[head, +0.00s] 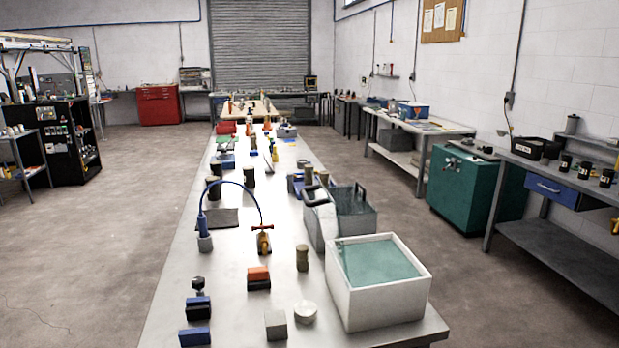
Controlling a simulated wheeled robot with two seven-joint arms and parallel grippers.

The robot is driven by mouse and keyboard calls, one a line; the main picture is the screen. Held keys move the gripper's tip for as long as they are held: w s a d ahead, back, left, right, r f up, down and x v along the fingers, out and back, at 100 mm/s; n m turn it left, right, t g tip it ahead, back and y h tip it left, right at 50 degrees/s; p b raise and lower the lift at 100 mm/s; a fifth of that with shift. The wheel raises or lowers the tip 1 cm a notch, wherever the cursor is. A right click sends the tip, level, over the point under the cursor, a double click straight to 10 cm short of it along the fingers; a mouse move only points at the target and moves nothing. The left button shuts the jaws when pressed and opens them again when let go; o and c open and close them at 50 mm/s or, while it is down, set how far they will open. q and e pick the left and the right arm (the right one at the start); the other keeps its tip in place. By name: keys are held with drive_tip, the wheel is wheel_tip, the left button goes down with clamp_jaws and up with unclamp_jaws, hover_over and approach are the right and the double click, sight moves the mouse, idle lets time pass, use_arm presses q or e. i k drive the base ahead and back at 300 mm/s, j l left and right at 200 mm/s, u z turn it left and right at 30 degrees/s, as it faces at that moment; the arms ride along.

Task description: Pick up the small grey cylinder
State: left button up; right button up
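A long grey worktable (235,275) runs away from me, with many small items on it. Near its front edge stands a short, light grey round piece (305,312) that looks like a small cylinder. Just left of it is a grey block (275,325) with a flat top. A taller olive-brown cylinder (302,258) stands upright farther back. A grey base (205,243) under a blue handle also looks roughly cylindrical. I cannot tell for sure which is the named cylinder. Neither of my grippers shows in the head view.
A white tub of greenish liquid (338,298) stands at the table's right front, with a grey metal bin (358,222) behind it. Blue blocks (195,337), an orange-topped block (258,274) and a yellow tool with a blue hose (264,241) stand nearby. Floor is clear left of the table.

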sight(308, 169)
drive_tip(key=i+l+z, duration=0.2)
drive_tip(key=l+z, duration=0.15)
drive_tip(key=l, duration=0.15)
drive_tip(key=i+l+z, duration=0.25)
drive_tip(key=z, duration=0.2)
drive_tip(key=i+l+z, duration=0.3)
drive_tip(key=z, duration=0.15)
drive_tip(key=i+l+z, duration=0.25)
drive_tip(key=z, duration=0.2)
drive_tip(key=i+l+z, duration=0.25)
drive_tip(key=i, duration=0.45)
drive_tip(key=i+j+u, duration=0.1)
drive_tip(key=i+u, duration=0.75)
drive_tip(key=i+j+u, duration=0.15)
drive_tip(key=i+u, duration=0.7)
drive_tip(key=u, duration=0.15)
drive_tip(key=i+l+u, duration=0.15)
drive_tip(key=i+u, duration=0.35)
drive_tip(key=i+l+u, duration=0.2)
drive_tip(key=i+u, duration=0.15)
drive_tip(key=i, duration=0.15)
